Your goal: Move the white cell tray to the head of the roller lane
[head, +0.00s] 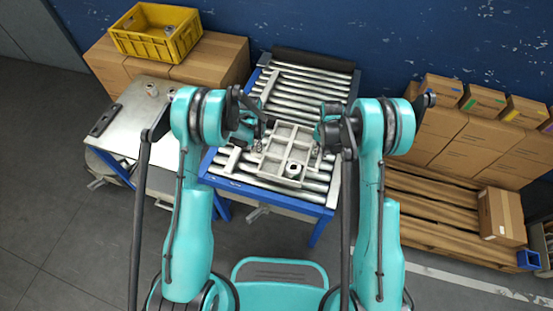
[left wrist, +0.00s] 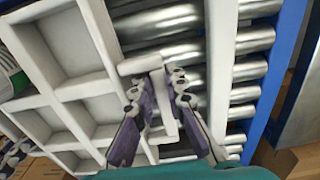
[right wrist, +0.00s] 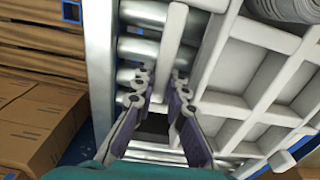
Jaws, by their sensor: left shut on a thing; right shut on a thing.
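The white cell tray (head: 273,150) is over the near half of the roller lane (head: 318,90), between my two grippers. One grey round part (head: 293,169) sits in a near cell, and a round part (right wrist: 288,8) also shows in the right wrist view. My left gripper (head: 258,143) is shut on the tray's left side; in the left wrist view its fingers (left wrist: 155,82) straddle a white T-shaped handle (left wrist: 140,64). My right gripper (head: 321,146) is shut on the right side, its fingers (right wrist: 164,78) astride a white bar. I cannot tell whether the tray touches the rollers.
A grey side table (head: 140,120) stands left, with a small round part and a dark bar on it. A yellow crate (head: 155,32) sits on cartons behind it. Cartons (head: 450,130) and a wooden pallet (head: 430,205) stand right. The far rollers look clear between the white guide strips.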

